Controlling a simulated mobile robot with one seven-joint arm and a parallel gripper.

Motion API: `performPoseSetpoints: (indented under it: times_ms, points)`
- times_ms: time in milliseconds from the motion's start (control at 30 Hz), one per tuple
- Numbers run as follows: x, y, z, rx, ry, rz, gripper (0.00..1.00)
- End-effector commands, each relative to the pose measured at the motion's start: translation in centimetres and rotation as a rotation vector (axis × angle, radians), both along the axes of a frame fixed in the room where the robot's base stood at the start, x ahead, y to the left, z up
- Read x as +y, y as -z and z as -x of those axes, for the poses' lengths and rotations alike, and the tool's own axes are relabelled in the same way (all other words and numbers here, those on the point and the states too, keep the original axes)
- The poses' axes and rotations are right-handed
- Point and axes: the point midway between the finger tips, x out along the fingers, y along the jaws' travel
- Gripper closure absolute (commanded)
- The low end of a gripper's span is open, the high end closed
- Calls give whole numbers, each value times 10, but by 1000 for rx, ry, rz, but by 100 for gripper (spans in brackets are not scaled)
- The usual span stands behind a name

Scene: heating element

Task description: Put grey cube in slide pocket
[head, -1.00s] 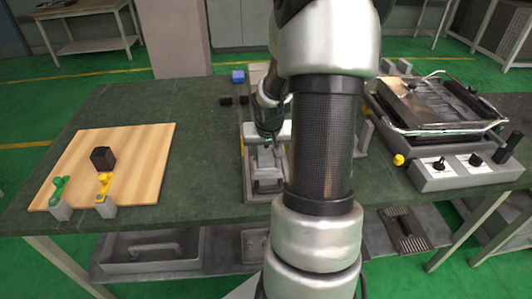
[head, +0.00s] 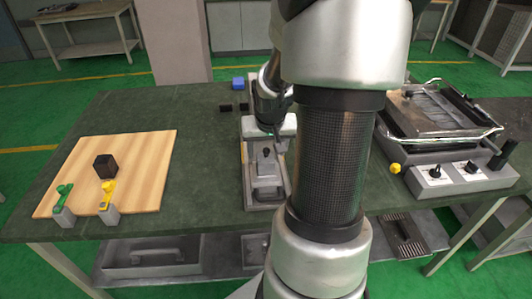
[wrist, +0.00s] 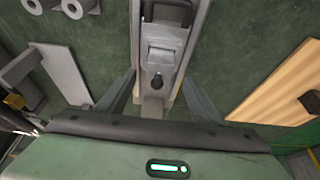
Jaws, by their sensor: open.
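The slide fixture (head: 250,190) is a long grey metal unit on the dark green table, left of my arm in the head view. On it sit a grey block and a black knob (head: 266,152). The wrist view shows the slide's grey block (wrist: 160,50) and the knob (wrist: 156,81). My gripper (wrist: 158,85) is open, its two fingers spread apart above the slide, with nothing seen held. In the head view, my wrist covers the slide's far part. I cannot tell a separate grey cube or whether the pocket is filled.
A grill-like appliance (head: 450,175) stands at right. The table between board and slide is clear.

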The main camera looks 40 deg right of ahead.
Motion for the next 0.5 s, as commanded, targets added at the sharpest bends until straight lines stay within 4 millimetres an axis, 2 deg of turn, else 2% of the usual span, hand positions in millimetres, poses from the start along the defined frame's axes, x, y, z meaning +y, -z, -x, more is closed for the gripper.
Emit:
performPoseSetpoints:
  times_ms: [33, 200, 500]
  points:
    - [1, -13, 3, -3, 3, 1, 40]
    - [6, -33, 11, -1, 2, 1, 40]
    - [9, -39, 14, 1, 1, -1, 40]
